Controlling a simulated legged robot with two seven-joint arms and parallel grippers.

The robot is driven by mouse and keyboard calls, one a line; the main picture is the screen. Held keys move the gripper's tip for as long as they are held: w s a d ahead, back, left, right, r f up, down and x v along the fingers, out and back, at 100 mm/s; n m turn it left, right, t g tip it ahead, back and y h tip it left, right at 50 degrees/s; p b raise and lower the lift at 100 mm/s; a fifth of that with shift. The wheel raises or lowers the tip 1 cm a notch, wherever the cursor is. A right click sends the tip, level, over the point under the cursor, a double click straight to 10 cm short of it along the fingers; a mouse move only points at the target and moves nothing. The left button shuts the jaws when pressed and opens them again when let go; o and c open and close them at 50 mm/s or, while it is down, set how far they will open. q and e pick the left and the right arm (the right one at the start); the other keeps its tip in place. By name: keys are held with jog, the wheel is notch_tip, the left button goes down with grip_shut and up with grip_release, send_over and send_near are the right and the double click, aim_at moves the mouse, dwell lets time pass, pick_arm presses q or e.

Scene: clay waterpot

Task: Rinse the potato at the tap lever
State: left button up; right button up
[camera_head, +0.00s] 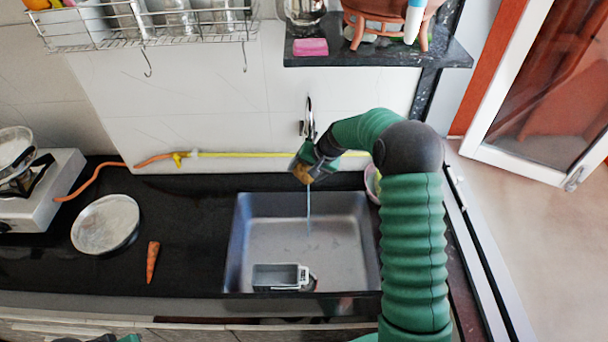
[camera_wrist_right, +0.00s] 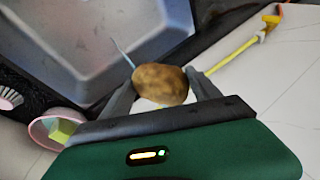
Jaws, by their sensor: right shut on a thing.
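My right gripper (camera_head: 303,168) is shut on a brown potato (camera_head: 302,175), held above the back edge of the sink (camera_head: 232,245). In the right wrist view the potato (camera_wrist_right: 161,84) sits between the two dark fingers (camera_wrist_right: 160,90). The tap (camera_head: 309,118) is on the wall just behind and above the gripper; my arm partly hides its lower part, so its lever is not clear. A thin bluish water stream (camera_head: 308,212) runs down below the potato into the sink. In the wrist view the stream (camera_wrist_right: 122,52) meets the potato's edge.
A grey metal container (camera_head: 281,277) lies in the sink's front part. A carrot (camera_head: 152,262) and a round plate (camera_head: 105,223) lie on the black counter to the left, near a stove (camera_head: 35,190). A pink bowl (camera_wrist_right: 55,128) is beside the sink. A shelf (camera_head: 385,54) hangs above right.

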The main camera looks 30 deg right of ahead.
jog(key=shift+d, duration=0.15)
dwell(0.4)
jog(key=shift+s+d+b, duration=0.25)
jog(key=shift+s+b, duration=0.05)
jog(key=shift+s, duration=0.15)
jog(key=shift+w+a+r, duration=0.1)
jog(key=shift+w+a, duration=0.3)
jog(key=shift+w, duration=0.15)
jog(key=shift+s, duration=0.1)
jog(key=shift+s+d, duration=0.35)
jog(key=shift+s, duration=0.1)
